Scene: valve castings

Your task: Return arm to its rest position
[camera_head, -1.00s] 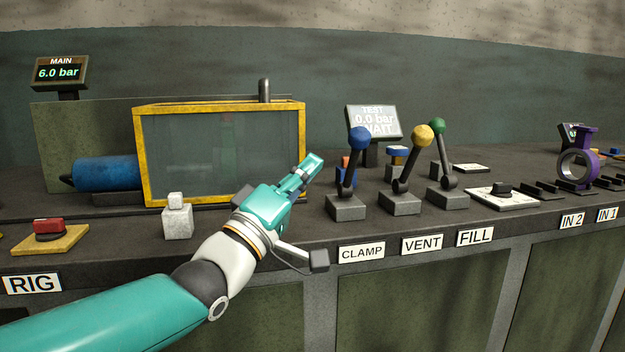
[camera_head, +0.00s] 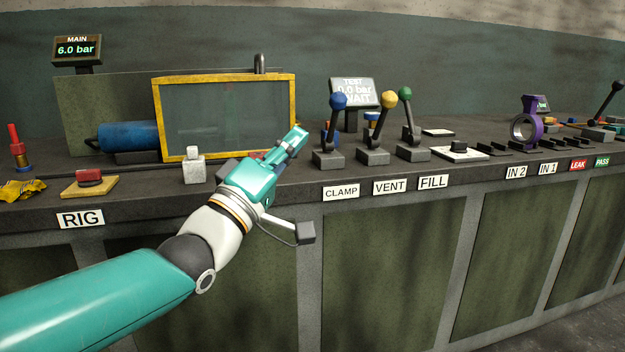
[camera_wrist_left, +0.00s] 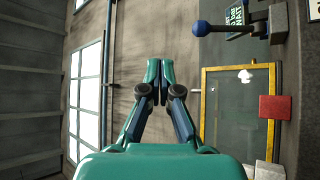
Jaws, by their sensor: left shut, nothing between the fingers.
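My left arm comes in from the lower left of the head view. Its teal gripper (camera_head: 293,144) is shut and empty, above the bench's front edge. It is to the right of and in front of the yellow-framed guard (camera_head: 156,120), and left of the blue-knobbed CLAMP lever (camera_head: 338,101). In the left wrist view the fingertips (camera_wrist_left: 160,68) are together with nothing between them. That view also shows the guard (camera_wrist_left: 240,68) and the blue knob (camera_wrist_left: 200,28) to the right of the fingers. My right gripper shows in neither view.
The yellow-knobbed VENT lever (camera_head: 389,99) and green-knobbed FILL lever (camera_head: 405,93) stand right of CLAMP. A purple ring-shaped casting (camera_head: 525,128) stands near IN 2. A red button (camera_head: 89,177) and a pale block (camera_head: 194,170) are at the left.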

